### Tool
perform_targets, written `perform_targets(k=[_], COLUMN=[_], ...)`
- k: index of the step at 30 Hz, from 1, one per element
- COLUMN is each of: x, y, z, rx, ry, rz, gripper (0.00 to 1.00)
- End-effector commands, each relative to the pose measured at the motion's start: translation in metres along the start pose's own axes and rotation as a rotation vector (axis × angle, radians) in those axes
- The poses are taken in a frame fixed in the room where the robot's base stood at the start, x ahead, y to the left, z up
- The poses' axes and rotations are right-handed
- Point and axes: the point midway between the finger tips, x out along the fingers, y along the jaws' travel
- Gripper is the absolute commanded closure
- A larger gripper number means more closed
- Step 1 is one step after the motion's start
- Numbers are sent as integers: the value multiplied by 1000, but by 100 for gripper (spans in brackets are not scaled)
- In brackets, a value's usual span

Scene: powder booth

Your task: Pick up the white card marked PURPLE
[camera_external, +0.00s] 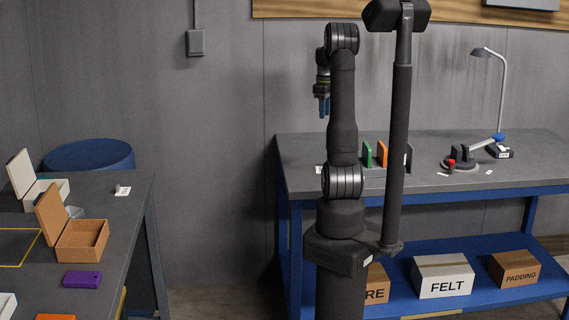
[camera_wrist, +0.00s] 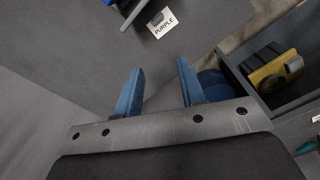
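The white card marked PURPLE (camera_wrist: 163,27) lies flat on a dark grey surface near the top of the wrist view. A small grey piece sits at its upper left part. My gripper (camera_wrist: 158,82) shows two blue fingers spread apart with nothing between them, and the card is beyond the fingertips, apart from them. In the outside view my gripper (camera_external: 323,108) hangs fingers down, above the level of the right table. I cannot tell for sure which small white card in the outside view is the PURPLE one.
A grey bin (camera_wrist: 262,95) with yellow and dark items is at right in the wrist view. The right table (camera_external: 430,195) holds upright colored slabs and a lamp (camera_external: 500,85). The left table (camera_external: 125,225) holds open boxes and a purple block (camera_external: 82,279).

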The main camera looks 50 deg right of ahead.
Motion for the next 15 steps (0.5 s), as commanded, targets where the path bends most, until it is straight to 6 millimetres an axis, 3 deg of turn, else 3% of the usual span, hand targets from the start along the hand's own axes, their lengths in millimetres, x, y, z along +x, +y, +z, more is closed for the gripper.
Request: perform_targets(k=[9,15], x=[22,32], y=[5,7], z=[2,4], rx=[663,993], ry=[-1,0], rz=[-1,0], gripper=[64,64])
